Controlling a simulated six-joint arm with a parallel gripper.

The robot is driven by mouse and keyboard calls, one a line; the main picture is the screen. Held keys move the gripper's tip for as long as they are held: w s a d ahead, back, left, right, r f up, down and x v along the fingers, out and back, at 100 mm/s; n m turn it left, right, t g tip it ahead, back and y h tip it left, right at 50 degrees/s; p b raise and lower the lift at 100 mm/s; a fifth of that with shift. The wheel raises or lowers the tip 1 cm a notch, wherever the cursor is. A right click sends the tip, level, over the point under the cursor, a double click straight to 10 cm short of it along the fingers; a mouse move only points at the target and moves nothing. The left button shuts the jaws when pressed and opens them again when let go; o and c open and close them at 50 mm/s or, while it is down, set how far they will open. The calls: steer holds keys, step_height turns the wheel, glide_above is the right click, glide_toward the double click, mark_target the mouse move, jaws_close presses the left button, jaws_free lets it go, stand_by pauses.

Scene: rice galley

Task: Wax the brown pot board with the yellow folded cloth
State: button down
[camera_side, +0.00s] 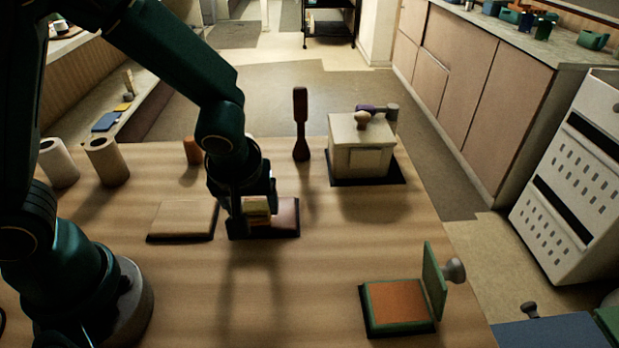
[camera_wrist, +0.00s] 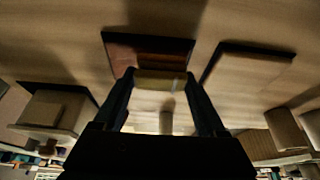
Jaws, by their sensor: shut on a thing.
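The brown pot board (camera_side: 287,217) lies flat on the wooden table, with a dark base edge; it also shows in the wrist view (camera_wrist: 122,55). My gripper (camera_side: 256,208) is over the left part of this board, pointing down. It is shut on the yellow folded cloth (camera_side: 256,202), which also shows between the fingertips in the wrist view (camera_wrist: 160,82). The cloth is at or just above the board's surface; I cannot tell whether they touch. My gripper hides the board's left part in the side view.
A paler tan board (camera_side: 183,219) lies close on the left. A dark upright wooden tool (camera_side: 301,130) and a pale lidded box (camera_side: 361,160) stand behind. Two rolls (camera_side: 107,160) and an orange cup (camera_side: 192,151) stand back left. An open green-framed pad (camera_side: 398,300) sits front right.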

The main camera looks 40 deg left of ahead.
steer(key=shift+f, duration=0.45)
stand_by(0.3)
steer(key=shift+w+a, duration=0.1)
steer(key=shift+w+a, duration=1.65)
steer(key=shift+d, duration=0.1)
steer(key=shift+s+d+f, duration=0.15)
steer(key=shift+s+d, duration=1.15)
steer(key=shift+s, duration=0.2)
steer(key=shift+s+d, duration=0.1)
steer(key=shift+r, duration=0.85)
